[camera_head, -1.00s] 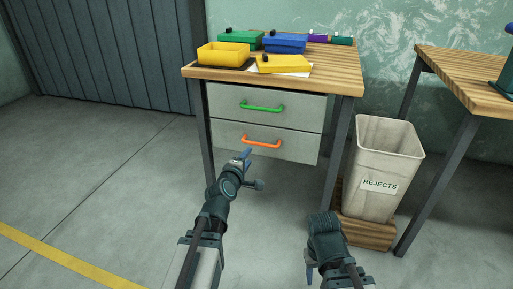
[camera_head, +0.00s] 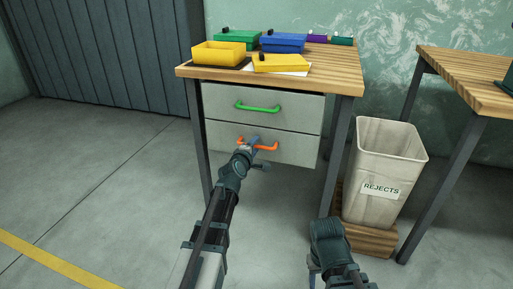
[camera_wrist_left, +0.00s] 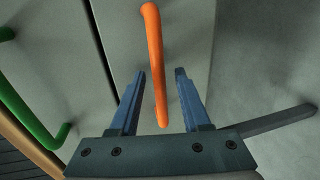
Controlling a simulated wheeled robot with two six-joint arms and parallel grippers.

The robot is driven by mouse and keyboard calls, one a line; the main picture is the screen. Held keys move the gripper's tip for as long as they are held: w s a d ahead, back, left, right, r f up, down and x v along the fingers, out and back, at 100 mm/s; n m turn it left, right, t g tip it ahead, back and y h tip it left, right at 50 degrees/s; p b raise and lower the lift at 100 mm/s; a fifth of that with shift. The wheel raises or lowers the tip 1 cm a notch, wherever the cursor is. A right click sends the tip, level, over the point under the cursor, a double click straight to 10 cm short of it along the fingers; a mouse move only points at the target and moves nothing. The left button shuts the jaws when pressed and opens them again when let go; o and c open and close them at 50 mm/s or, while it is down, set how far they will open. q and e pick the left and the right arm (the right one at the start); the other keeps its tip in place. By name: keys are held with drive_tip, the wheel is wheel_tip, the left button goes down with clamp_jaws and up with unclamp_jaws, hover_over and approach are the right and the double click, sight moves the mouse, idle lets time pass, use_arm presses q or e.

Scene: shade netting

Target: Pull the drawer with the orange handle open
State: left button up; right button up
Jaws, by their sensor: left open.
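The orange handle (camera_head: 268,147) is on the lower drawer (camera_head: 293,150) of the workbench, which is closed. My left gripper (camera_head: 255,141) is at this handle in the head view and hides part of it. In the left wrist view, the orange handle (camera_wrist_left: 156,70) runs between the two blue fingers of my left gripper (camera_wrist_left: 160,75), with a gap on each side. The gripper is open. The right arm shows at the bottom of the head view, low and away from the drawers; its fingers cannot be made out.
A green handle (camera_head: 257,106) is on the closed upper drawer (camera_head: 300,108); it also shows at left in the wrist view (camera_wrist_left: 28,120). Coloured bins and lids stand on the bench top (camera_head: 330,80). A rejects bin (camera_head: 385,165) stands right of the bench on a wooden base. The floor in front is clear.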

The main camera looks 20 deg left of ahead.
use_arm(q)
clamp_jaws()
idle(1.4)
